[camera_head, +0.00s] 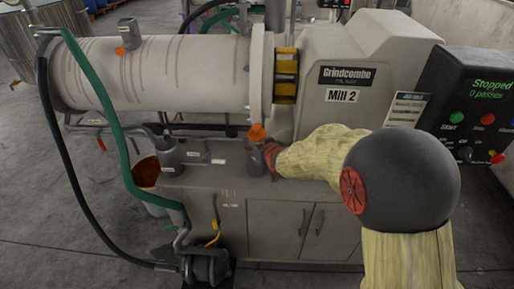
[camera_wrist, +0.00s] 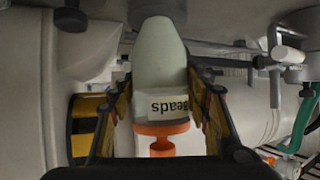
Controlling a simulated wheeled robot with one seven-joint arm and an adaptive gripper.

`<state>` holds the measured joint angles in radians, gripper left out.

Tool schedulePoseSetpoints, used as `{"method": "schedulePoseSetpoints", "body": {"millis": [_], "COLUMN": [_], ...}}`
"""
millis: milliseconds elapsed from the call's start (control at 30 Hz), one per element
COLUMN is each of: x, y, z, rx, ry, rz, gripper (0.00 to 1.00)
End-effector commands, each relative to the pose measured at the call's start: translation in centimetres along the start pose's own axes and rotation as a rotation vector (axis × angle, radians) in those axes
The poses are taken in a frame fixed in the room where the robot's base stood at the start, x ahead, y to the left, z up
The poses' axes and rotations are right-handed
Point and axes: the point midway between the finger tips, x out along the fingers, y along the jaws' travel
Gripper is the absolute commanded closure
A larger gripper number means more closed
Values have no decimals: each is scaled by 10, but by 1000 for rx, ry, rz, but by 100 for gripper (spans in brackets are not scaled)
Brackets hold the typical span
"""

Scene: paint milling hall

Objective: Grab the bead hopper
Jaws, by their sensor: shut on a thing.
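The bead hopper (camera_wrist: 160,62) fills the middle of the wrist view. It is a pale, tapered body with an upside-down "Beads" label and an orange cap. In the head view the hopper (camera_head: 257,163) stands upright, with its orange cap on top, by the front of the mill above the cabinet. My gripper (camera_head: 270,156) reaches it from the right and is shut on its body. In the wrist view the fingers of my gripper (camera_wrist: 162,88) lie along both its sides. Whether its base touches the cabinet top is unclear.
The mill's long barrel (camera_head: 150,75) and its housing (camera_head: 350,60) stand behind. A grey cylinder (camera_head: 169,150) sits on the cabinet top (camera_head: 205,180) to the left. A green hose (camera_head: 112,130) hangs at the left. The control box (camera_head: 470,105) is at the right and reads "Stopped".

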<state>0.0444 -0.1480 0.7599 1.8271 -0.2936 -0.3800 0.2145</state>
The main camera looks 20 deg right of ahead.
Motion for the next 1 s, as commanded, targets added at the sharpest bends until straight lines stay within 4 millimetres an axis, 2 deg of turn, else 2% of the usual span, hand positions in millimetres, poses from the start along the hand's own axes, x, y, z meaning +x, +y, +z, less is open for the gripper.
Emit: {"method": "schedulePoseSetpoints", "body": {"millis": [333,833,1000], "x": [0,-1,-10], "y": [0,0,0], "z": [0,-6,-22], "rx": [0,0,-1], "ry": [0,7,8], "rz": [0,0,0], "gripper": [100,100,100]}}
